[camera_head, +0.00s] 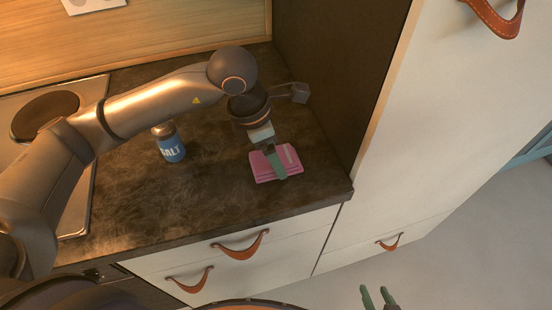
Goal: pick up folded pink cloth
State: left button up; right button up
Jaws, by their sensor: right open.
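The folded pink cloth (262,172) lies flat on the dark countertop near its front right corner. My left gripper (279,166) reaches down over the cloth from above, with a green finger in front of its middle. Its fingers overlap the cloth in the picture. I cannot tell whether they touch it, or how far apart they are. Part of the cloth is hidden behind the gripper. My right gripper (377,298) shows only its two green fingertips at the bottom edge, apart and empty, over the floor and away from the counter.
A blue-labelled salt jar (172,148) stands on the counter left of the cloth. A cooktop (84,185) is at the far left. A tall white cabinet (440,120) rises close on the right. Drawers with leather pulls (242,250) are below the counter. Bare countertop (205,205) lies front left of the cloth.

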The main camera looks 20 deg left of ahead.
aim_at(282, 157)
pick_arm(q)
jog(key=c, duration=0.4)
jog(key=shift+r+p, duration=0.45)
jog(key=shift+p, duration=0.2)
notch_tip(282, 157, up, 3)
jog(key=shift+s+d+r, duration=0.1)
jog(key=shift+s+r, duration=0.05)
jog(key=shift+r, duration=0.05)
jog(key=s+r, duration=0.3)
jog(key=s, duration=0.1)
jog(key=s+d+r, duration=0.1)
jog(key=s+r, duration=0.2)
jog(key=s, duration=0.2)
jog(key=s+d+r+b, duration=0.1)
jog(key=s+r, duration=0.2)
jog(key=s, duration=0.1)
jog(key=shift+s+d, duration=0.1)
jog(key=shift+s, duration=0.15)
jog(key=o, duration=1)
jog(key=shift+c, duration=0.2)
jog(key=c, duration=0.7)
